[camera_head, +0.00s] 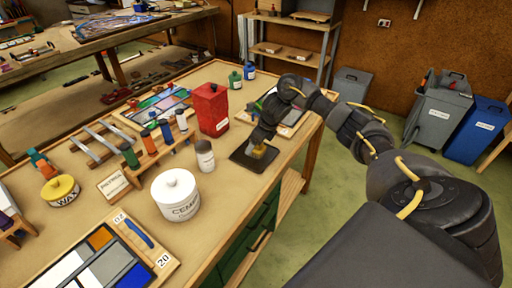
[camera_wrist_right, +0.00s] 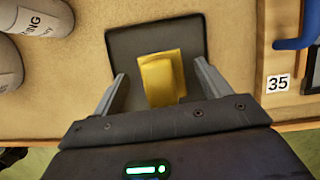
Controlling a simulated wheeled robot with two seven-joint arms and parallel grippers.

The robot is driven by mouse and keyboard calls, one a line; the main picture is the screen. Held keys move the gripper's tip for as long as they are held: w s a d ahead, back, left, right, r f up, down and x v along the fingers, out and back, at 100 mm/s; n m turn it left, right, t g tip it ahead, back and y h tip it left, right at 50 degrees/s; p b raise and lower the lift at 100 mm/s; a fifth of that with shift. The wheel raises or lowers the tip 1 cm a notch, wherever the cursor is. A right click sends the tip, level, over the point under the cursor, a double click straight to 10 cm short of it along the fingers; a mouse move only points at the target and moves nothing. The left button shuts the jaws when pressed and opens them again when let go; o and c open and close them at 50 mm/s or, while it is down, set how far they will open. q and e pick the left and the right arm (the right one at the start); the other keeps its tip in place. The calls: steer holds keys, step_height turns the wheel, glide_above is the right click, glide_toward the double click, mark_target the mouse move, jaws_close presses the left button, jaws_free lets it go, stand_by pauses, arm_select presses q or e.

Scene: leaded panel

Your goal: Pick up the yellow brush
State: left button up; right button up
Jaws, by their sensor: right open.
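The yellow brush (camera_wrist_right: 162,76) lies on a dark square mat (camera_wrist_right: 125,40) near the table's edge. In the head view only a small part of the brush (camera_head: 259,151) shows below my right gripper (camera_head: 259,143), and the mat (camera_head: 242,159) is partly covered. In the right wrist view my right gripper (camera_wrist_right: 161,72) is open, one finger on each side of the brush, with a gap on both sides. The brush's near end comes close to the gripper's body. My left gripper is not in view.
A grey-white can (camera_head: 205,157), a white cement pot (camera_head: 176,196) and a red canister (camera_head: 209,110) stand left of the mat. A panel tray marked 35 (camera_wrist_right: 277,83) lies to the right in the wrist view. The table's edge runs close by.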

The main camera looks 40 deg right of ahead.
steer(key=shift+x, duration=1.1)
steer(key=shift+d, duration=0.1)
steer(key=c, duration=1.2)
steer(key=shift+o, duration=0.2)
steer(key=shift+r, duration=0.2)
